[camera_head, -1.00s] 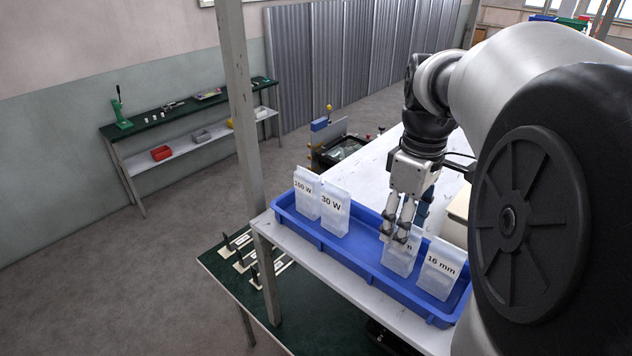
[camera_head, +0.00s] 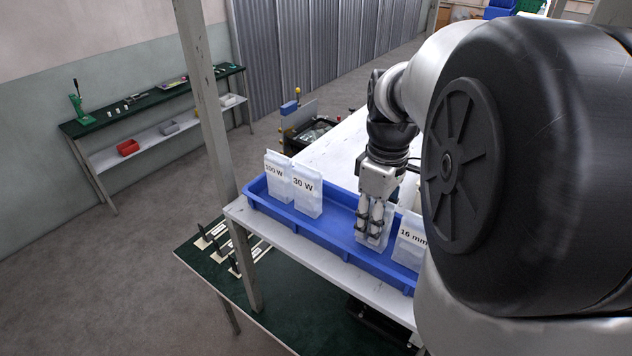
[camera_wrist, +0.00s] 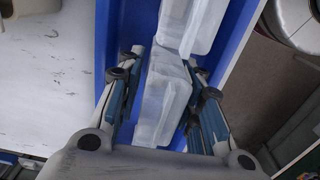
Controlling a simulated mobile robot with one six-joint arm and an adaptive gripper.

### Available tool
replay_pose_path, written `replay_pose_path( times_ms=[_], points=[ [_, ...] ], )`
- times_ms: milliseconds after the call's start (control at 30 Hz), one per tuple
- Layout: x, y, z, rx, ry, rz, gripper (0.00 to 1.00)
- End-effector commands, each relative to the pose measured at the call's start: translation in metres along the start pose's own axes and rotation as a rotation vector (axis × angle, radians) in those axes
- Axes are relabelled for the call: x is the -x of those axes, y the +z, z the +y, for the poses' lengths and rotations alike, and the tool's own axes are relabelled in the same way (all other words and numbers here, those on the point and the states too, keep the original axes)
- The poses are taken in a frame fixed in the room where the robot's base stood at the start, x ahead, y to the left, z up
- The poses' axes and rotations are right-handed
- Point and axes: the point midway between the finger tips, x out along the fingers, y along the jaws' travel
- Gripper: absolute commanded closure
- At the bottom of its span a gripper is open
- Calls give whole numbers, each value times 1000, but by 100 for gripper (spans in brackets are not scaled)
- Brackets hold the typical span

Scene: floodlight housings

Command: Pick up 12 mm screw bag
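A pale, translucent bag (camera_head: 374,240) stands in the blue tray, just left of the bag labelled 16 mm (camera_head: 408,252). My gripper's fingers cover its label, so I cannot read it. My gripper (camera_head: 370,224) points down over this bag, with its fingers low beside it. In the wrist view the gripper (camera_wrist: 167,72) has one finger on each side of the bag (camera_wrist: 163,95). The fingers look apart and close to its faces; firm contact is not visible. Another bag (camera_wrist: 192,22) stands just beyond it.
The blue tray (camera_head: 318,236) sits on a white table (camera_head: 335,164). Bags labelled 30 W (camera_head: 307,198) and 100 W or similar (camera_head: 277,178) stand at its left end. A metal post (camera_head: 205,100) rises beside the table. The tray's middle is free.

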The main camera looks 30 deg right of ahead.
Motion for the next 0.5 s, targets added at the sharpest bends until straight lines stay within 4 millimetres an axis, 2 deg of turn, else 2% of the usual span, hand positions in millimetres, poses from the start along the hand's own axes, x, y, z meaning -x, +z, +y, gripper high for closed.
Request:
replay_pose_path(
  times_ms=[67,433,500],
  points=[
    [0,0,0,0,0,0,74],
    [0,0,0,0,0,0,99],
    [0,0,0,0,0,0,100]
  ],
)
